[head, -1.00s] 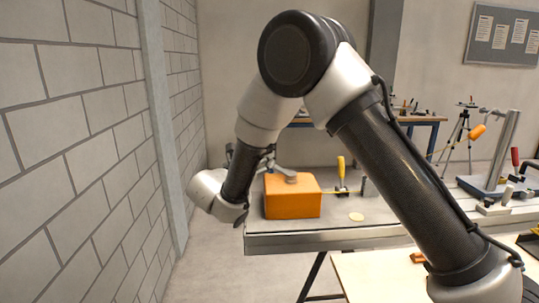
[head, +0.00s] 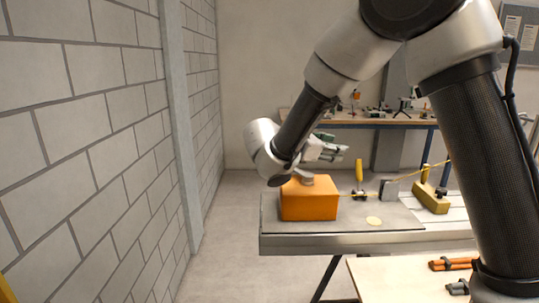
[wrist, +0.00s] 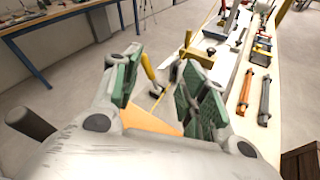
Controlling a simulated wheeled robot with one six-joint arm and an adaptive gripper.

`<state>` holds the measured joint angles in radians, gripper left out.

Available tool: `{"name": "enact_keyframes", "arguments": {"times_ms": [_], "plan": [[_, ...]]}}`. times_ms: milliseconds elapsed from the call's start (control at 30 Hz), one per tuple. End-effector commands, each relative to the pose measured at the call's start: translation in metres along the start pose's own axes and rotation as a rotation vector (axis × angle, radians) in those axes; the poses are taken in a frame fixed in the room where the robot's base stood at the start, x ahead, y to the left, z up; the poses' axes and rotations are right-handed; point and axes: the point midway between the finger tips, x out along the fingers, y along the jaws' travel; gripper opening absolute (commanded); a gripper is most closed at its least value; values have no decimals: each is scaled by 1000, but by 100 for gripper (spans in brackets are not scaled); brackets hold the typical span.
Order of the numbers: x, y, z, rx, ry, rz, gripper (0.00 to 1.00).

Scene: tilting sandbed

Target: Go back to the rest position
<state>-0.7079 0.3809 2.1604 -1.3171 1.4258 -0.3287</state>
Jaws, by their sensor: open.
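My gripper (head: 335,150) is raised just above and behind an orange box (head: 310,202) on the grey table (head: 410,238) in the head view. Its fingers point to the right and are spread apart, with nothing between them. In the wrist view my gripper (wrist: 168,92) shows two green-padded fingers, apart and empty. Part of the orange box (wrist: 150,122) shows below and between them. A grey knob (head: 306,178) sits on top of the box, close under my wrist.
A yellow-handled tool (head: 359,171) and a yellow block (head: 431,198) stand on the table right of the box. A block wall (head: 100,130) rises at the left. A blue-legged bench (head: 375,123) stands behind. Orange-handled tools (head: 450,264) lie on the front wooden surface.

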Motion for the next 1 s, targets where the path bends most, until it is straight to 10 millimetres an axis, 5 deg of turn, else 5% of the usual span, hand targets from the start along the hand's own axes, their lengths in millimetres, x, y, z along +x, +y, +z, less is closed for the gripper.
{"name": "enact_keyframes", "arguments": {"times_ms": [33, 200, 400, 500, 733, 1000], "plan": [[22, -30, 30, 101, 49, -100, 43], [62, -145, 88, 477, 229, -435, 43], [54, -264, 111, 980, 428, -764, 43], [36, -305, 111, 1245, 524, -895, 43], [-4, -346, 101, 1712, 691, -1066, 43], [-16, -351, 98, 1852, 746, -1108, 43]]}}
